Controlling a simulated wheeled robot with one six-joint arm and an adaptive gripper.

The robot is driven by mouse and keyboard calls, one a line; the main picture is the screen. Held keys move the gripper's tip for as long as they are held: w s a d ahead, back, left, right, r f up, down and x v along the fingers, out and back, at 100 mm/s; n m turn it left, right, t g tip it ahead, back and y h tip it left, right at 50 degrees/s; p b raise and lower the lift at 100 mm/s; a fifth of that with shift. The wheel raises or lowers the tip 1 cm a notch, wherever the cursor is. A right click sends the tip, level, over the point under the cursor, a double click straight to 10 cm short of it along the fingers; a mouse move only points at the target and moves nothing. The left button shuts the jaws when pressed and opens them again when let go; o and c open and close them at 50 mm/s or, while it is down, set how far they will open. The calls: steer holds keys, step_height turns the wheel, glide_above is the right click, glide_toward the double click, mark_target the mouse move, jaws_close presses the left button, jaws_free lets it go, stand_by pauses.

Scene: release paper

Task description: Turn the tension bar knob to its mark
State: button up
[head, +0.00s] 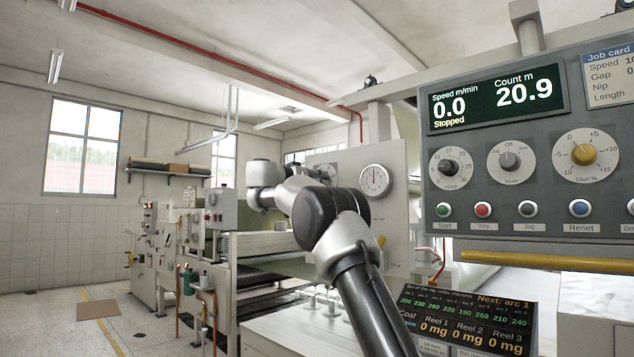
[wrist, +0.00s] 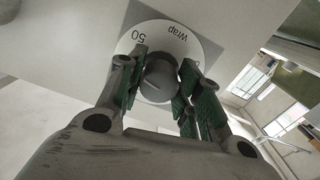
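In the wrist view a round dark grey knob (wrist: 159,80) with a pale pointer line sits at the middle of a white dial (wrist: 187,47). The dial reads "Wrap" and "50"; much of its scale is hidden by the fingers. My gripper (wrist: 161,62) has its green-padded fingers on both sides of the knob, very close to it. I cannot tell whether both pads press on it. In the head view my arm reaches toward the machine, and my gripper is not clearly seen. A dial (head: 327,171) shows partly behind my arm; I cannot tell whether it is the same one.
A control panel (head: 465,170) with a display (head: 495,97), knobs and buttons fills the right. The display reads 0.0, "Stopped". A round gauge (head: 374,181) is on a pale machine plate. A dark screen (head: 470,318) stands below. Open floor (head: 60,325) lies to the left.

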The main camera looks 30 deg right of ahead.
steer(key=shift+n, duration=0.4)
steer(key=n, duration=0.5)
steer(key=shift+s+r+n, duration=0.1)
steer(key=shift+n, duration=0.2)
steer(key=n, duration=1.2)
steer(key=shift+r+n, duration=0.1)
steer(key=shift+n, duration=0.2)
steer(key=n, duration=0.6)
steer(key=o, duration=1)
steer(key=shift+r, duration=0.1)
